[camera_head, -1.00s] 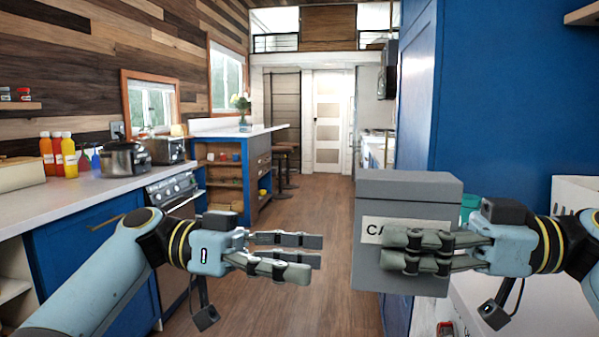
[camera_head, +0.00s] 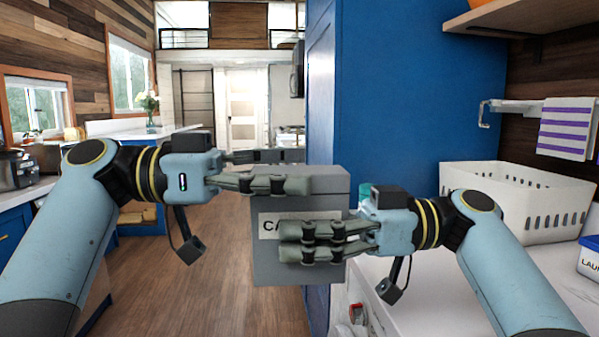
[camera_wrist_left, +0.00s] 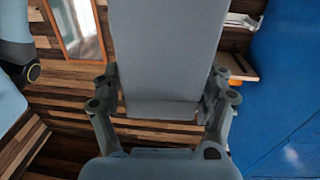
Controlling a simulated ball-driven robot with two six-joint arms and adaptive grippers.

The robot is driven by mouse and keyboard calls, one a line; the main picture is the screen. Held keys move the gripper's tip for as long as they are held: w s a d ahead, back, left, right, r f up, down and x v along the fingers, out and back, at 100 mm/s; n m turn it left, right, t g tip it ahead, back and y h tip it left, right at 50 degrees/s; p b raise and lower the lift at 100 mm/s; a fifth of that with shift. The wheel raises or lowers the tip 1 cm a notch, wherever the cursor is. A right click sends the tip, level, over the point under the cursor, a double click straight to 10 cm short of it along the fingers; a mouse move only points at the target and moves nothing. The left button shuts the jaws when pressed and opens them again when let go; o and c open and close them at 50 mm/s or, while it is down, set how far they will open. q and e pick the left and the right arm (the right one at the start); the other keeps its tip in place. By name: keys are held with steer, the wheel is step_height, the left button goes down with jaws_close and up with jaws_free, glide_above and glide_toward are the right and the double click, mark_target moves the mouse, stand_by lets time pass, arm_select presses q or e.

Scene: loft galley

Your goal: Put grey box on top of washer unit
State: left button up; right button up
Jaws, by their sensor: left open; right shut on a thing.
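The grey box (camera_head: 272,272), with a white label lettered "CA", is held upright in front of me in the head view. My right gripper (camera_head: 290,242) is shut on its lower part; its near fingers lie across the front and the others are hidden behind. My left gripper (camera_head: 305,172) is open at the upper left, one finger in front of the box, one behind its top. In the left wrist view the box (camera_wrist_left: 168,60) shows between the open left fingers. A white top (camera_head: 450,290) lies at lower right; I cannot tell if it is the washer unit.
A white slotted basket (camera_head: 515,210) stands on the white top, with a white-and-blue tub (camera_head: 590,258) at the right edge. A tall blue panel (camera_head: 400,90) rises behind. Wooden floor (camera_head: 190,270) is open at left.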

arm_select(q)
steer(key=shift+d, duration=0.75)
steer(key=c, duration=1.2)
steer(key=shift+c, duration=0.6)
arm_select(e)
steer(key=o, duration=1.4)
steer(key=shift+c, duration=0.2)
